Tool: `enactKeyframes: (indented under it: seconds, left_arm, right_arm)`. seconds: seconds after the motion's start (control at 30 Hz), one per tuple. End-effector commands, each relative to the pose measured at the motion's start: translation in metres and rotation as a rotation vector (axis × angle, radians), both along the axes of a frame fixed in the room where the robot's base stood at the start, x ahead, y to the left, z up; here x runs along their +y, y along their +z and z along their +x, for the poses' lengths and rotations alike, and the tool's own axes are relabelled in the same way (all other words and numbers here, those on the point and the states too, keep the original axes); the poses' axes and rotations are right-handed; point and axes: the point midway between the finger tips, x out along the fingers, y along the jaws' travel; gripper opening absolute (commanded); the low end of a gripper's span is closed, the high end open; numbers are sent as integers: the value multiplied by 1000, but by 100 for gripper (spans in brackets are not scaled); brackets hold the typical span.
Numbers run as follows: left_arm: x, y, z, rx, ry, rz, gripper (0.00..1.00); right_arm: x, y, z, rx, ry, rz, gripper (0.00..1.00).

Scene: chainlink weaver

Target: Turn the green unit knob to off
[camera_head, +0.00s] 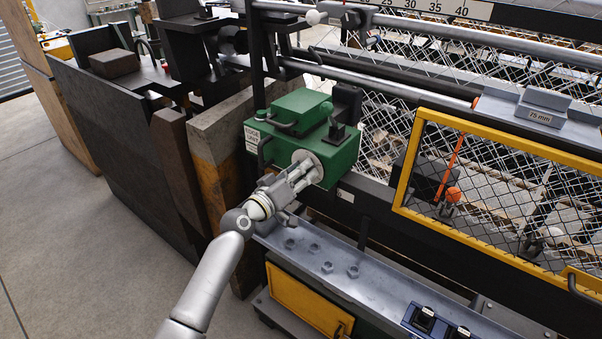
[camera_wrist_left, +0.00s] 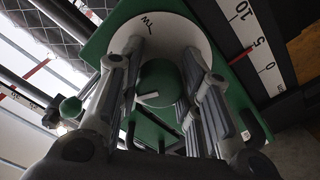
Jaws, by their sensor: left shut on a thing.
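The green unit (camera_head: 328,152) is a green box mounted on the machine's frame, left of the yellow-framed guard. On its front is a pale round dial (camera_head: 310,160), which also shows in the left wrist view (camera_wrist_left: 172,24) with a small dark marking near its edge. The green knob (camera_wrist_left: 159,84) sits in the middle of this dial and carries a white pointer line. My left gripper (camera_head: 303,174) reaches up to the dial and is shut on the knob, one finger on each side. In the head view the fingers hide the knob. My right gripper is not in view.
A steel ledge (camera_head: 375,282) with several bolts runs below the unit. A yellow-framed mesh guard (camera_head: 405,168) stands to the right. Dark and wooden boards (camera_head: 120,135) stand to the left. The grey floor (camera_head: 80,250) at lower left is clear.

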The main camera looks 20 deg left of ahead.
Motion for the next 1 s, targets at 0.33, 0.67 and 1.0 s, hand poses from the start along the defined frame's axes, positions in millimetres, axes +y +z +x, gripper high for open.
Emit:
enactKeyframes:
  seconds: [0.33,0.67,1.0]
  left_arm:
    - [0,2,0,93,0,-261,8]
    - [0,2,0,139,1,-389,8]
    - [0,2,0,150,1,-417,8]
  right_arm:
    - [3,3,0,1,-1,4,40]
    - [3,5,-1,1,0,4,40]
    - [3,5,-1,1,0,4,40]
